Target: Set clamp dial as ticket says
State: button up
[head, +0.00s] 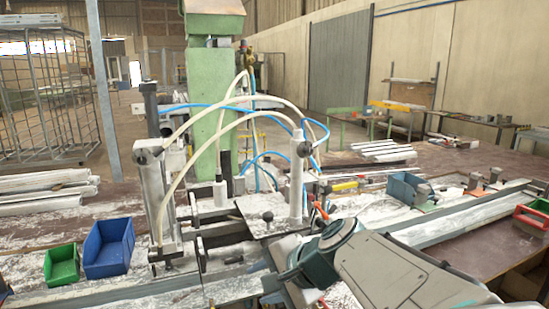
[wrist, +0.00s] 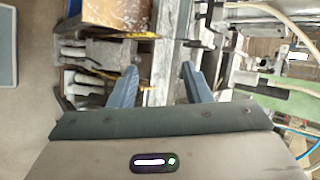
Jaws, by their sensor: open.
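The clamp machine stands mid-picture in the head view, with a left upright post (head: 158,200) and a right pale cylinder (head: 297,185). Dark round knobs sit on them, a left knob (head: 154,146) and a right knob (head: 304,149). I cannot tell whether either is the clamp dial. No ticket can be made out. My gripper (wrist: 161,80) is open in the wrist view, with two blue-grey fingers apart and nothing held. A pale metal rail (wrist: 168,60) shows between and beyond the fingers. In the head view my arm reaches low over the bench's front, right of the left post.
A blue bin (head: 108,250) and a green bin (head: 62,266) stand left on the bench. Another blue bin (head: 406,188) and a red-green tray (head: 533,215) are at right. Pale and blue hoses (head: 222,110) loop above the clamp. A green column (head: 211,110) rises behind it.

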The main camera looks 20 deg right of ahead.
jog(key=w+d+r+m+t, duration=0.5)
jog(key=w+d+r+m, duration=0.25)
jog(key=m, duration=0.25)
jog(key=m+t+h, duration=0.5)
jog(key=m, duration=0.5)
send_near(310, 152)
jog(key=w+p, duration=0.1)
jog(key=w, duration=0.3)
jog(key=w+p, duration=0.2)
jog(key=w, duration=0.3)
jog(key=shift+a+f, duration=0.15)
grip_shut()
